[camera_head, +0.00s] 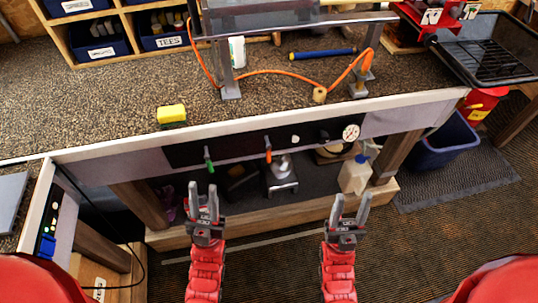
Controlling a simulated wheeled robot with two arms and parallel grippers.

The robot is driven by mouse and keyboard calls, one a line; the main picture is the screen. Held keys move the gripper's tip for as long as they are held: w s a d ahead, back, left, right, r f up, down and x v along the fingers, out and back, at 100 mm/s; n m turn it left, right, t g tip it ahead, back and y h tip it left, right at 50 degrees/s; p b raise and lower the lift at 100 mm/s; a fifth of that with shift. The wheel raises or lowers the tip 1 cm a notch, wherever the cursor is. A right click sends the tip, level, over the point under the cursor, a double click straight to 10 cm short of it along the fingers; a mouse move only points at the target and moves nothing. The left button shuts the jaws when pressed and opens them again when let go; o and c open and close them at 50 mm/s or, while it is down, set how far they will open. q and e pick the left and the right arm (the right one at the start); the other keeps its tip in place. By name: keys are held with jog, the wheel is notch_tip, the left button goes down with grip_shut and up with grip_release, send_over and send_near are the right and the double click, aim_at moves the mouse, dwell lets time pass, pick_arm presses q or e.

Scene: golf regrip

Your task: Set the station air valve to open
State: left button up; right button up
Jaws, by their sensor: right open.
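A black panel (240,144) runs along the front edge of the bench. It carries a green lever (208,159), an orange lever (268,150) and a round white gauge (351,132). Both levers hang roughly downward; I cannot read labels that tell which is the station air valve. My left gripper (203,190) is open and empty, in front of and below the green lever, apart from it. My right gripper (352,200) is open and empty, below and in front of the gauge, and touches nothing.
An orange hose (275,72) runs over the bench top (120,95) under a metal frame. A yellow sponge (171,114) lies near the front edge. A white bottle (354,175) and a metal device (281,177) stand on the lower shelf. A blue bin (447,146) is at right.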

pick_arm(q)
jog(key=shift+o, duration=1.1)
jog(key=w+d+f+m+g+h+b, duration=0.2)
jog(key=d+g, duration=0.3)
jog(key=d, duration=0.4)
jog(key=w+d+f+m+g+h+b, duration=0.1)
jog(key=w+d+f+g+h+b, duration=0.2)
jog(key=d, duration=0.6)
jog(key=shift+w+d+f+m+g+b, duration=0.15)
jog(key=shift+d+f+m+g+b, duration=0.2)
jog(key=shift+f+g, duration=0.65)
jog(key=w+d+f+n+g+y+b, duration=0.1)
jog(key=w+d+f+g+y+b, duration=0.15)
jog(key=d+f+b, duration=0.35)
jog(key=n+y+b, duration=0.8)
jog(key=n+y, duration=0.4)
jog(key=y, duration=0.5)
send_near(269, 156)
jog(key=shift+t, duration=0.25)
jog(key=w, duration=1.1)
jog(key=shift+a+f+p, duration=0.15)
jog(key=shift+a+p, duration=0.1)
jog(key=shift+p, duration=0.1)
